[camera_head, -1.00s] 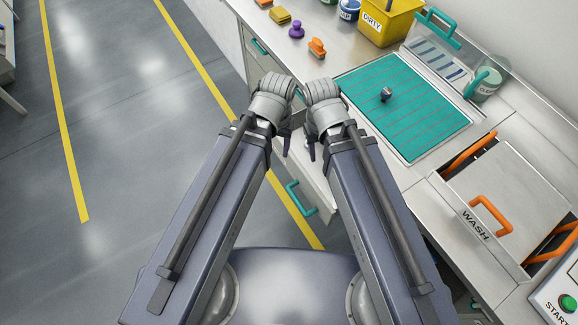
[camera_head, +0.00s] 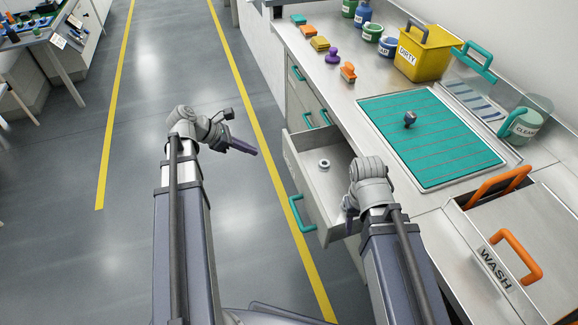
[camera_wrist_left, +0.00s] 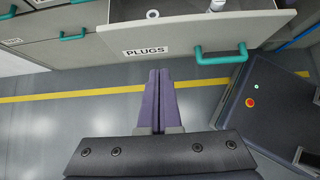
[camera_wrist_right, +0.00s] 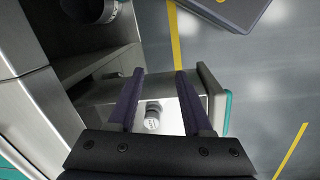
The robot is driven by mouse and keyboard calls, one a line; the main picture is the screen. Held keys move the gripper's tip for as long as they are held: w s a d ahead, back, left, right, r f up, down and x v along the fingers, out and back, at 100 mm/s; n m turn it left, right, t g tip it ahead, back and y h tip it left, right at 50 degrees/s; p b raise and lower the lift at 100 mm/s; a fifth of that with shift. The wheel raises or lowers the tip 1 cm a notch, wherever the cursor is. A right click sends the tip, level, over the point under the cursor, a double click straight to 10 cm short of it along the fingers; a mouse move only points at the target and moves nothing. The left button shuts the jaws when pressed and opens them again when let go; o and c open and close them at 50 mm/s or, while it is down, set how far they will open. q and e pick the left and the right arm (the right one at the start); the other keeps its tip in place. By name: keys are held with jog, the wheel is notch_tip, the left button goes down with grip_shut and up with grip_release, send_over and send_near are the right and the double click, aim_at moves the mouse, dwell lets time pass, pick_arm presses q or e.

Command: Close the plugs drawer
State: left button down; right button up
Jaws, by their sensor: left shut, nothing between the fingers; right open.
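The plugs drawer (camera_head: 308,185) stands open below the counter, with a teal handle (camera_head: 299,214) on its front. In the left wrist view its front bears a PLUGS label (camera_wrist_left: 146,52) and a teal handle (camera_wrist_left: 222,55). A small grey round plug (camera_head: 324,165) lies inside; a plug (camera_wrist_right: 152,116) also shows in the right wrist view. My left gripper (camera_head: 254,152) is shut and empty, outside the drawer, apart from its front. My right gripper (camera_wrist_right: 158,74) is open above the drawer's interior; in the head view its fingers are partly hidden by its wrist.
More teal-handled drawers (camera_head: 300,92) are beside the open one. The counter above holds a teal mat (camera_head: 430,140), a yellow DIRTY bin (camera_head: 425,55) and a WASH unit (camera_head: 500,270) with orange handles. The floor (camera_head: 225,200) left of the drawer is clear.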

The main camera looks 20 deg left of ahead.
aim_at(293, 160)
pick_arm(q)
jog(key=b+x, duration=0.2)
jog(key=x, duration=0.2)
jog(key=d+r+b+x, duration=0.1)
jog(key=b+x, duration=0.1)
jog(key=x, duration=0.2)
jog(key=w+b+x, duration=0.1)
jog(key=b+x, duration=0.2)
jog(key=x, duration=0.1)
jog(key=shift+d+r, duration=0.15)
jog(key=shift+r, duration=0.1)
jog(key=shift+w+d, duration=0.25)
jog(key=shift+d, duration=0.15)
pick_arm(e)
notch_tip(293, 160, down, 7)
